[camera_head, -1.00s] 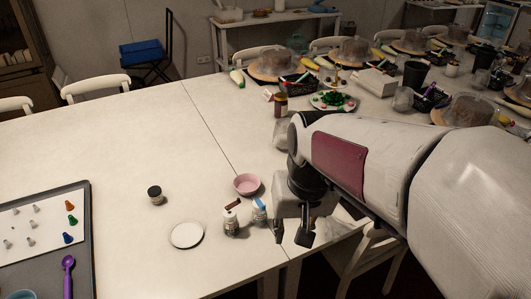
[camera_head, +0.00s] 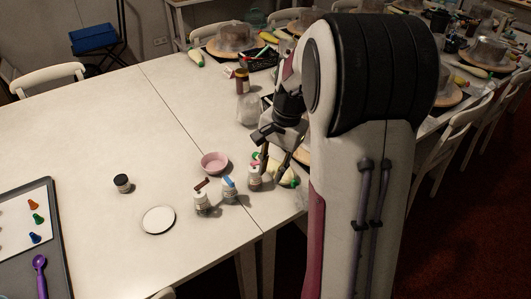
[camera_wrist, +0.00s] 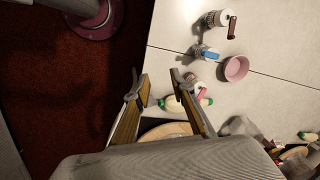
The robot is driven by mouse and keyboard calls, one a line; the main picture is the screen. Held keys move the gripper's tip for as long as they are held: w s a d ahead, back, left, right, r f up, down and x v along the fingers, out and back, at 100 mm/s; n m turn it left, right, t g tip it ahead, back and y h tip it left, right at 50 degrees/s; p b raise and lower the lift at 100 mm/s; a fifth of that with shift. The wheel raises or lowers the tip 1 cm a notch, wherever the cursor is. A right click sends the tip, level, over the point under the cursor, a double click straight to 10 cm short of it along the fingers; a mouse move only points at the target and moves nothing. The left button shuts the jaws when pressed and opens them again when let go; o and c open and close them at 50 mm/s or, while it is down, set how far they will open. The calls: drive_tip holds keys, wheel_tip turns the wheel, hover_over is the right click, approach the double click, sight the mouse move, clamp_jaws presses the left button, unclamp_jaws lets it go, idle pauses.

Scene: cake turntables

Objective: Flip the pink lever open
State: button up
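Three small white bottles with levers stand in a row. The one with the pink lever (camera_wrist: 201,94) is a white bottle (camera_head: 254,178) at the right end of the row in the head view. In the wrist view its bottle (camera_wrist: 190,79) lies just right of my right finger's tip, and the lever is partly close to that finger. My gripper (camera_wrist: 160,88) is open and empty between its fingers. In the head view my gripper (camera_head: 275,163) hangs just right of this bottle; contact cannot be told.
A blue-lever bottle (camera_head: 229,189) and a brown-lever bottle (camera_head: 201,203) stand to the left. A pink bowl (camera_head: 215,163) is behind them. A white plate (camera_head: 158,220) and dark-lidded jar (camera_head: 122,183) are farther left. A green-ended vegetable (camera_wrist: 187,104) lies beside the pink-lever bottle.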

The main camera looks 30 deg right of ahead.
drive_tip(key=w+d+f+m+y, duration=0.1)
drive_tip(key=w+d+f+m, duration=0.6)
drive_tip(key=w+d+m, duration=0.15)
drive_tip(key=w+d+r+m+t, duration=0.2)
drive_tip(key=w+m, duration=0.3)
drive_tip(key=m, duration=0.2)
drive_tip(key=shift+d+r+m, duration=0.25)
drive_tip(key=shift+d+m, duration=0.1)
drive_tip(key=shift+f, duration=0.15)
drive_tip(key=x, duration=0.7)
drive_tip(key=shift+w+f, duration=0.2)
drive_tip(key=shift+w, duration=0.05)
drive_tip(key=shift+a, duration=0.15)
clamp_jaws()
